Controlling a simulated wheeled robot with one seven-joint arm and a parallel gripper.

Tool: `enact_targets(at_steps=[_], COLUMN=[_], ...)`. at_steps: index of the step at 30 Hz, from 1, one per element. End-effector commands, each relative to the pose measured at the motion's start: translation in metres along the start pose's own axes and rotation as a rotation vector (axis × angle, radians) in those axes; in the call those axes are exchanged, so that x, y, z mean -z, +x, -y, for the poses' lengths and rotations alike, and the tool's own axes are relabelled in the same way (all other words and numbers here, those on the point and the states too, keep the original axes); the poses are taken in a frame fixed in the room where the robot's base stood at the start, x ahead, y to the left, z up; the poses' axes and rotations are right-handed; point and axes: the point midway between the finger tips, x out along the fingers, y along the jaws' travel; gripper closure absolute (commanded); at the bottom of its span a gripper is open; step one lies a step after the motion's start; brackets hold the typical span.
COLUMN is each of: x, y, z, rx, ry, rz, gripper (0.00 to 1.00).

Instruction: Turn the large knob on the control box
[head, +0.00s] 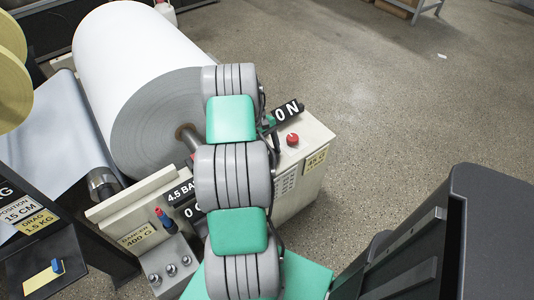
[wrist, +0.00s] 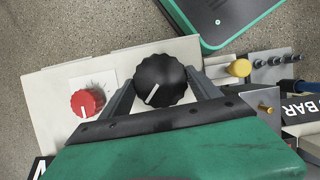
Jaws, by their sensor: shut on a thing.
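The large black knob (wrist: 152,76) with a white pointer line sits on the pale control box (wrist: 48,98) in the wrist view. The pointer line aims toward the lower left of that view. My gripper (wrist: 162,88) has one finger on each side of the knob and is shut on it. A smaller red knob (wrist: 87,102) sits to the left on the same box. In the head view the control box (head: 314,140) and the red knob (head: 292,139) show at the right of my arm. The large knob is hidden there by my arm.
A big white paper roll (head: 130,40) stands behind and left of my arm. A black "0 N" display (head: 288,110) rises close to the box. A yellow knob (wrist: 239,68) and several metal posts are right of the large knob. Open floor (head: 410,110) lies right of the box.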

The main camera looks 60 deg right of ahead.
Motion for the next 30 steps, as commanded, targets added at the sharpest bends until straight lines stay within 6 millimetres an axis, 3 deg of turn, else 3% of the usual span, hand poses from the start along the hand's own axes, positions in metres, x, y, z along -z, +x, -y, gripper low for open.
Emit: enact_targets(at_steps=[15,30], x=[0.0011,0.0003], y=[0.0009,-0.0014], z=[-0.0045,-0.0048], rx=[0.154,0.198], ry=[0.380,0.487], rz=[-0.006,-0.007], gripper=[0.69,0.69])
